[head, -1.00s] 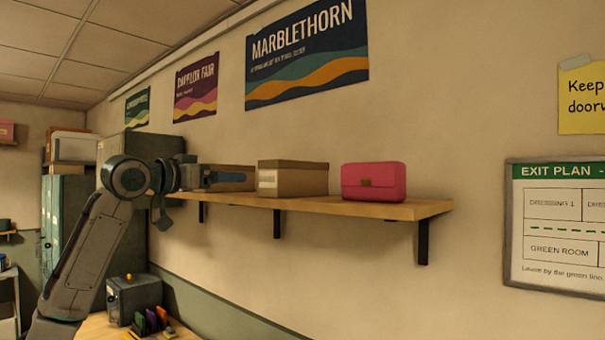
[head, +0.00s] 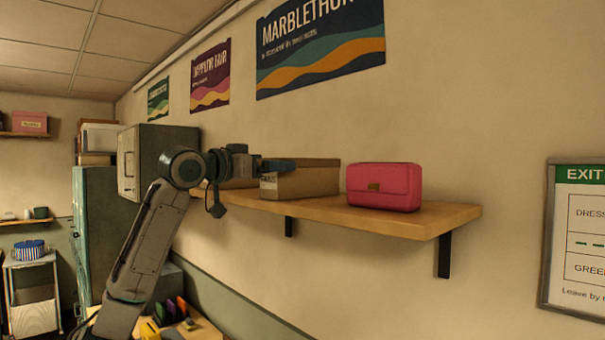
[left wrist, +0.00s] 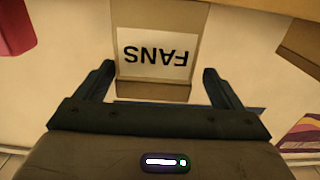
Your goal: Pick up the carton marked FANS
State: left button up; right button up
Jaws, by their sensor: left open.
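The carton marked FANS (left wrist: 157,82) is brown with a white label on its near face. In the left wrist view it appears upside down, between my open, empty left fingers (left wrist: 157,75), with a gap on each side. I cannot tell whether the fingertips reach alongside it. In the head view it seems to be the lidded carton (head: 310,182) on the wall shelf (head: 385,215), left of the pink case. Its label there is too small to read and partly covered by my left gripper (head: 285,165). My right gripper is out of view.
A pink case (head: 385,186) stands close to the right of the carton. Another carton (head: 238,183), partly hidden by my gripper, stands on its left. The wall is close behind. A bench (head: 200,328) with small items lies below, and the shelf's right end is clear.

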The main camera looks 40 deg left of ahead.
aim_at(302, 178)
pick_arm(q)
jog(key=w+p, duration=0.1)
jog(key=w, duration=0.1)
jog(key=w+d+p, duration=0.1)
jog(key=w+p, duration=0.1)
jog(key=shift+w, duration=0.4)
jog(key=shift+w+f, duration=0.1)
jog(key=shift+f, duration=0.1)
jog(key=c, duration=1.2)
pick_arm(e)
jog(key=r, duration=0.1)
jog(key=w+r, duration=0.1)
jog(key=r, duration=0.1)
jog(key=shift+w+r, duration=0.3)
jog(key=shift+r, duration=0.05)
